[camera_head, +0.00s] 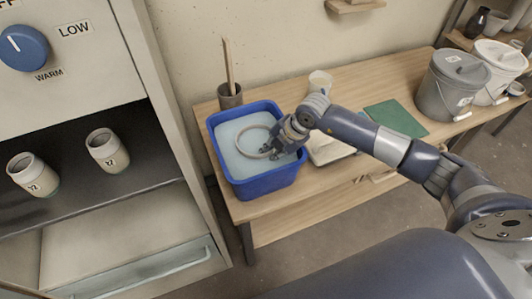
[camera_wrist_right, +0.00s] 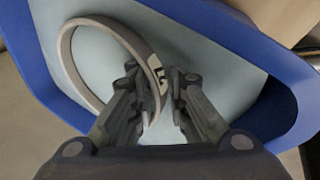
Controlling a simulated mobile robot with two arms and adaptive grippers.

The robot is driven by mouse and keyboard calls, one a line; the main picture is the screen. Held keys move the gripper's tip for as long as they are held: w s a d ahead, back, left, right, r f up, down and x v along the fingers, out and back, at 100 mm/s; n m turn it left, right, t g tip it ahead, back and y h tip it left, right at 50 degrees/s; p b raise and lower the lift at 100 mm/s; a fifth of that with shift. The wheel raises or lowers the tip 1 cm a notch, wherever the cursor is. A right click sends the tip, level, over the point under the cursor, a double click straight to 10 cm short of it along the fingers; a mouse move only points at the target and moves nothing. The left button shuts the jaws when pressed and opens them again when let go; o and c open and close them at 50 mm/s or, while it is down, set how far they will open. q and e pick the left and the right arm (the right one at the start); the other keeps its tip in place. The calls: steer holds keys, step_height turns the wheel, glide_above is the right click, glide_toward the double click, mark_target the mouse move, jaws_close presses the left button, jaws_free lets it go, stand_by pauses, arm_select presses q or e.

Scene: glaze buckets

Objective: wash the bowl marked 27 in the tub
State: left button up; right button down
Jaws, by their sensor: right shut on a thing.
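The blue tub (camera_head: 265,188) stands on the left end of the wooden table and holds pale blue water (camera_head: 231,131). The bowl (camera_head: 243,153) sits in the tub, partly under the water, with its pale rim showing. My right gripper (camera_head: 276,151) reaches into the tub from the right and is shut on the bowl's rim. In the right wrist view the bowl (camera_wrist_right: 93,24) is tilted, its wall between the fingers (camera_wrist_right: 154,100). A dark mark shows on its wall there, only partly readable. My left gripper is not in view.
A cup holding a wooden stick (camera_head: 230,96) stands behind the tub. A pale cup (camera_head: 320,83), a green mat (camera_head: 396,118) and lidded buckets (camera_head: 452,86) are on the table further right. Two marked cups (camera_head: 107,151) stand on a dark shelf at left.

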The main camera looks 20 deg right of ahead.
steer(key=shift+r, duration=0.1)
steer(key=shift+a, duration=1.15)
steer(key=shift+d, duration=0.2)
steer(key=shift+d, duration=1.05)
steer(key=shift+a, duration=0.1)
steer(key=shift+a+p, duration=0.5)
steer(key=shift+a, duration=0.65)
steer(key=shift+d, duration=0.1)
